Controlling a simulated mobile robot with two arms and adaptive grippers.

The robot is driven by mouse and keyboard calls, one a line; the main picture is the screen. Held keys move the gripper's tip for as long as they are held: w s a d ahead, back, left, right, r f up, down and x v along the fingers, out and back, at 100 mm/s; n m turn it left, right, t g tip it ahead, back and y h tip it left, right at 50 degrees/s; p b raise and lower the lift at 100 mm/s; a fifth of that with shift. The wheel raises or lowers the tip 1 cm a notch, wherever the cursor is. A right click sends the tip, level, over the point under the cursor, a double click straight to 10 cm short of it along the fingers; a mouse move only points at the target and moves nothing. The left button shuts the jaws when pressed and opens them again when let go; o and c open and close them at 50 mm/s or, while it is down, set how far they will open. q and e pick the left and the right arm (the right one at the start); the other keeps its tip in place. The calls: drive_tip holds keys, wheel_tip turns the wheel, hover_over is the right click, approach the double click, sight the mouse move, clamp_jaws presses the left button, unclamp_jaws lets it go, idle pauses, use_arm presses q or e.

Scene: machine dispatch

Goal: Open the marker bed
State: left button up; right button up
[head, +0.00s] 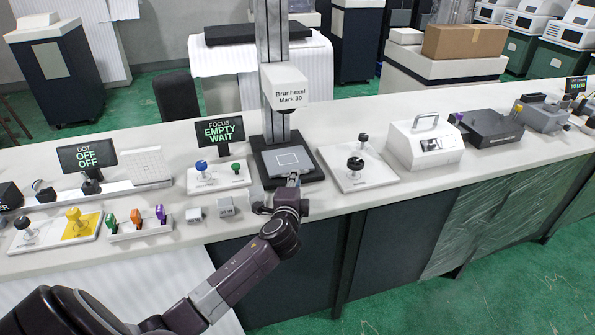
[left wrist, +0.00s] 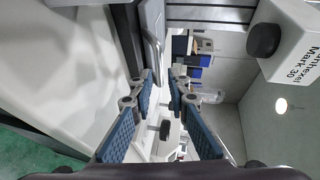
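The marking machine, labelled Brunhexel Mark 30 (head: 287,90), stands at the middle of the long counter. Its dark bed (head: 262,161) with a light outlined plate lies at the foot of the column. My left gripper (head: 274,203) is at the front edge of the bed, over the counter's front. In the left wrist view my left gripper (left wrist: 161,76) is open, its blue-padded fingers apart. A grey curved handle (left wrist: 152,48) on the machine's front lies just beyond the fingertips; I cannot tell if they touch. The marker head (left wrist: 290,45) shows at upper right. My right gripper is out of view.
Small grey blocks (head: 226,206) sit left of my gripper. A panel with blue and green knobs (head: 218,178) and the EMPTY WAIT screen (head: 220,132) stand left of the machine. A white plate with black knobs (head: 372,180) stands right.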

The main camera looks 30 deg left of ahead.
use_arm(q)
drive_tip(key=x, duration=0.3)
drive_tip(key=shift+w+a+f, duration=0.1)
drive_tip(key=shift+w+a, duration=0.05)
drive_tip(key=shift+w, duration=0.2)
drive_tip(key=shift+w+a+f, duration=0.15)
drive_tip(key=shift+w, duration=0.15)
drive_tip(key=shift+w+a, duration=0.1)
drive_tip(key=shift+w, duration=0.15)
clamp_jaws()
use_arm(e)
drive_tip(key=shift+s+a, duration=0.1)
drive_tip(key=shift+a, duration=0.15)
